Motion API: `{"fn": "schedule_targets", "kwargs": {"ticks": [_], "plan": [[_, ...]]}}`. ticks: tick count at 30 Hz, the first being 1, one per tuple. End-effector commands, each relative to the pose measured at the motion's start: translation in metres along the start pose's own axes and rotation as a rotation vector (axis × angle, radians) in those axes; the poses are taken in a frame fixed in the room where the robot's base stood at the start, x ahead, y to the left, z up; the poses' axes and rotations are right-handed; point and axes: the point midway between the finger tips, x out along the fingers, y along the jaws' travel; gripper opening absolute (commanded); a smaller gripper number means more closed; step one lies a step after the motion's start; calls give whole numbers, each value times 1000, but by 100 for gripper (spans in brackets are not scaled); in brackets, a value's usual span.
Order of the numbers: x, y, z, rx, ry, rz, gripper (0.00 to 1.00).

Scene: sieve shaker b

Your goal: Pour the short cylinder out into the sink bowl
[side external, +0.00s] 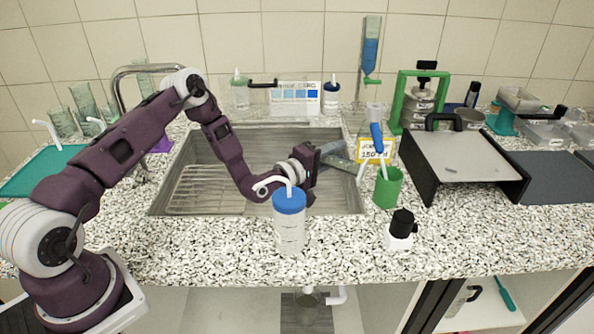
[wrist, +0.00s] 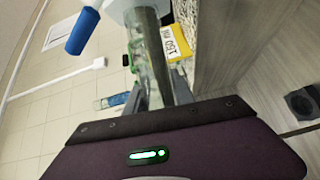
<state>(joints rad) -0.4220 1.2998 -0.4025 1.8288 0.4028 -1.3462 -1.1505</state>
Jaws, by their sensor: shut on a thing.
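My gripper (wrist: 160,98) is shut on the short cylinder (wrist: 150,45), a clear grey-green glass vessel, gripped near one end in the wrist view. In the side external view the gripper (side external: 322,163) is over the right part of the sink bowl (side external: 262,137), and the cylinder (side external: 342,165) lies well tilted, close to level, beyond the fingers. The sink bowl is a grey metal basin; its wall also shows in the wrist view (wrist: 235,65). The arm and wash bottle hide part of the cylinder and bowl. I cannot tell whether liquid is leaving the cylinder.
A blue-capped wash bottle (side external: 289,225) stands at the front rim. A green cup (side external: 387,188) with a blue-handled tool and a yellow sign (side external: 375,151) stand right of the bowl. A wire rack (side external: 203,188) lies in the bowl's left part. A faucet (side external: 120,85) stands behind left.

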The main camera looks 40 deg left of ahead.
Motion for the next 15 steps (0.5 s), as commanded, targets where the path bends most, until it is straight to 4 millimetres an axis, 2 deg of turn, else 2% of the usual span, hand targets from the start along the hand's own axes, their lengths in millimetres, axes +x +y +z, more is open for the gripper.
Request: {"fn": "schedule_targets", "kwargs": {"ticks": [15], "plan": [[0,-1,0,-48,-1,20,0]]}}
